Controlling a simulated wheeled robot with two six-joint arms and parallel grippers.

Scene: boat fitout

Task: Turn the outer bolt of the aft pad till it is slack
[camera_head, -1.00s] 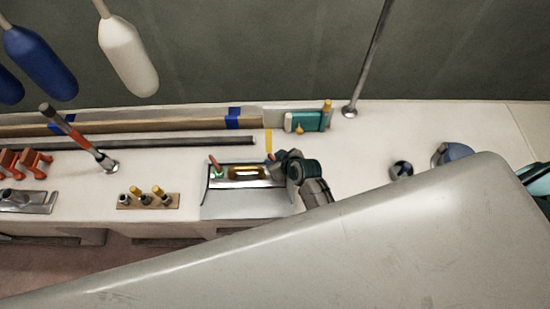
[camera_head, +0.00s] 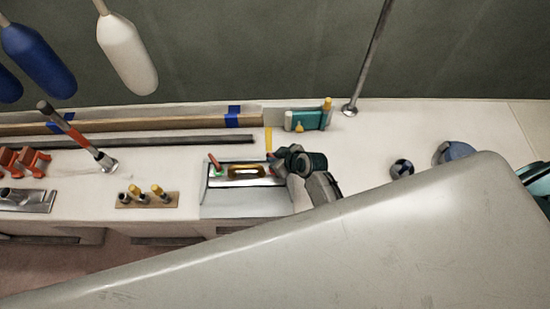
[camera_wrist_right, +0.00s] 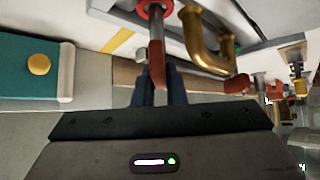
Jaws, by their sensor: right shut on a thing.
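The pad (camera_head: 222,184) is a plate on the bench with a brass loop (camera_head: 245,172) on it, which also shows in the right wrist view (camera_wrist_right: 207,50). At its left end stands a red-tipped bolt handle (camera_head: 213,159) with a green collar. At its right end my right gripper (camera_head: 281,165) covers the other bolt in the head view. In the right wrist view the gripper (camera_wrist_right: 160,88) is shut on that bolt's red-tipped handle (camera_wrist_right: 157,55), whose grey shaft rises to a red collar (camera_wrist_right: 155,9). The thread is hidden. My left gripper is out of view.
A teal block (camera_head: 307,120) with yellow knobs stands behind the pad. A small board (camera_head: 147,200) with several pegs and orange clamps (camera_head: 22,162) lie left. A slanted pole (camera_head: 368,58) stands behind right. White bench between pole and blue cup (camera_head: 402,169) is clear.

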